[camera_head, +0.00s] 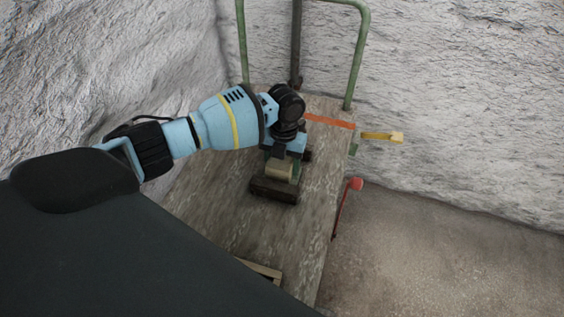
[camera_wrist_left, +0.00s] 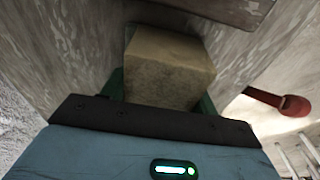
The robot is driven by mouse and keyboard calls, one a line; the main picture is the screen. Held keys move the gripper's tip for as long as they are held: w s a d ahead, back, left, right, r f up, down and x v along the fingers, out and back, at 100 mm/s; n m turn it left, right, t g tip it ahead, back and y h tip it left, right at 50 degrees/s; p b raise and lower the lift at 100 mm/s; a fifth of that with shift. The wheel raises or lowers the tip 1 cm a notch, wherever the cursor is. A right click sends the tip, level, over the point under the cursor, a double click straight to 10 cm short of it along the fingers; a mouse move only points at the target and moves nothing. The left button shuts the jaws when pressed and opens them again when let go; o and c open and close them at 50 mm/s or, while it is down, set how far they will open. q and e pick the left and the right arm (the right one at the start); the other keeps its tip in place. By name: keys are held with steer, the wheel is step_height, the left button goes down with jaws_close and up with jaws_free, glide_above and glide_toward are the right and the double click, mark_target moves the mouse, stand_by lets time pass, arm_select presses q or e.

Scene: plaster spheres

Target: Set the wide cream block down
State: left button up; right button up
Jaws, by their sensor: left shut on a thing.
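The wide cream block (camera_head: 279,169) is between the fingers of my left gripper (camera_head: 282,164), over the wooden tabletop (camera_head: 225,205). In the left wrist view the cream block (camera_wrist_left: 168,66) fills the space between the green fingers of my left gripper (camera_wrist_left: 160,95), which is shut on it. The fingers hide parts of the block's sides. I cannot tell whether its underside touches the wood. My right gripper is not in view.
A dark brown block (camera_head: 274,190) lies just in front of the cream block. An orange strip (camera_head: 330,121), a yellow handle (camera_head: 382,137) and a red-knobbed lever (camera_head: 355,184) are at the right edge. A wooden frame (camera_head: 262,270) is nearer. Green rails (camera_head: 360,55) stand behind.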

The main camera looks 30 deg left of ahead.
arm_select(q)
steer(key=shift+f+b, duration=0.35)
steer(key=shift+f, duration=0.25)
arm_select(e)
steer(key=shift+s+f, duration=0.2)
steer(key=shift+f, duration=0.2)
arm_select(q)
steer(key=o, duration=1.5)
steer(key=shift+c, duration=0.2)
steer(key=shift+o, duration=1)
steer(key=shift+f, duration=0.1)
steer(key=shift+r+p, duration=1.55)
steer(key=shift+r, duration=0.55)
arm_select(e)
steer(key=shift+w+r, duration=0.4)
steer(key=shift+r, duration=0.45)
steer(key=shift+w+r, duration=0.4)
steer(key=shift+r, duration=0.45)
